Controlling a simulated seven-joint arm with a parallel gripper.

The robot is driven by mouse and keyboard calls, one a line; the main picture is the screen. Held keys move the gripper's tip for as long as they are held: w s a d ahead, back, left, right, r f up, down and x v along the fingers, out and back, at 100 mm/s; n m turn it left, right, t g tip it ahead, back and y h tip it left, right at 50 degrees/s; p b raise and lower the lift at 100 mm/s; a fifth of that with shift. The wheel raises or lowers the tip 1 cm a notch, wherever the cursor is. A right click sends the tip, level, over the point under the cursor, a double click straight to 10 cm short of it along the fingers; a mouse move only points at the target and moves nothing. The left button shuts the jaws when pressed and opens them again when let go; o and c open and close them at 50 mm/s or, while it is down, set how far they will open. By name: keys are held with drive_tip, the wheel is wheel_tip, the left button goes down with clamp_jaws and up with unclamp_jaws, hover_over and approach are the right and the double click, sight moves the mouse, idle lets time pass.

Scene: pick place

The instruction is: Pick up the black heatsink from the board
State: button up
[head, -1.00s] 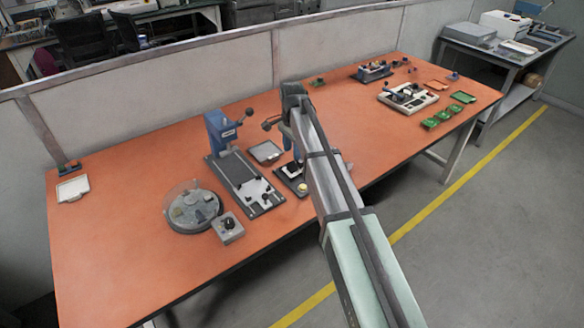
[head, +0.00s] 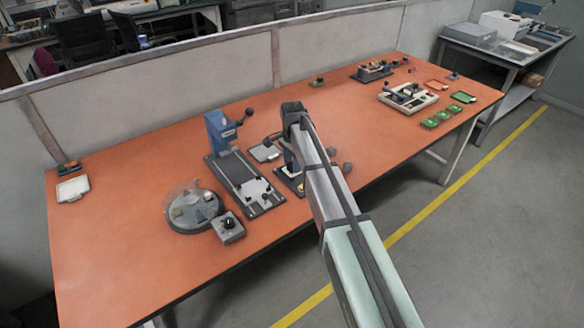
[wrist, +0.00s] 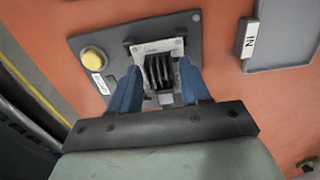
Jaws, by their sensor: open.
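The black heatsink (wrist: 158,70) shows in the wrist view as a finned black block on a light grey board (wrist: 148,49). The board sits in a dark fixture plate (wrist: 197,47) on the orange table. My gripper (wrist: 158,84) is open, with one blue finger on each side of the heatsink. I cannot tell whether the fingers touch it. The lower part of the heatsink is partly hidden near the fingers. In the head view my arm covers most of the fixture, and the heatsink cannot be made out there.
A yellow button (wrist: 94,60) is on the fixture plate. A grey tray (wrist: 285,40) marked "IN" lies to the right. In the head view a blue press (head: 222,132), a round dish (head: 192,208) and a knob box (head: 228,227) stand to the left.

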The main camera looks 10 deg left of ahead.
drive_tip(key=c, duration=0.7)
drive_tip(key=shift+r, duration=0.2)
drive_tip(key=shift+r, duration=2.8)
